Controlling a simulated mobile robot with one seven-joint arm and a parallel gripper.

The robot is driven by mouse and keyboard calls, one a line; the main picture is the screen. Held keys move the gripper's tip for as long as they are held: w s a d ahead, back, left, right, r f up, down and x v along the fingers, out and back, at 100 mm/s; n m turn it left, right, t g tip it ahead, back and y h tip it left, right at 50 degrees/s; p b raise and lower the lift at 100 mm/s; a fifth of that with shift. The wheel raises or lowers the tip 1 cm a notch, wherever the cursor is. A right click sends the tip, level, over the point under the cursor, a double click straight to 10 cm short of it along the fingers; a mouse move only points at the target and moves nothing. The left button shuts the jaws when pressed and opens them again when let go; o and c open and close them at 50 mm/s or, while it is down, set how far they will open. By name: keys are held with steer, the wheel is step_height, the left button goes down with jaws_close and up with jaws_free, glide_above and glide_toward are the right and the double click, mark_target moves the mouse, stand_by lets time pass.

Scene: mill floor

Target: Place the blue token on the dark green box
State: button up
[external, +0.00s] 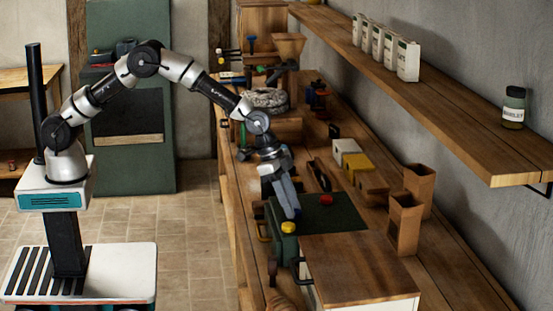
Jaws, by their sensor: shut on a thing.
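The dark green box (345,222) stands on the workbench, with a flat green top. My gripper (291,212) points down over the left part of the box, just behind the yellow token. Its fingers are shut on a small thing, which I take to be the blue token. The token is hidden by the fingers and cannot be made out. I cannot tell whether the fingertips touch the box top.
A wooden-topped white cabinet (360,262) stands in front of the box. Open brown paper bags (404,224) stand to the right. Yellow and white boxes (357,166) are behind. A wall shelf (440,100) with white packets and a jar overhangs the bench's right side.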

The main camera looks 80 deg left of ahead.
steer(key=shift+f, duration=0.35)
steer(key=o, duration=0.7)
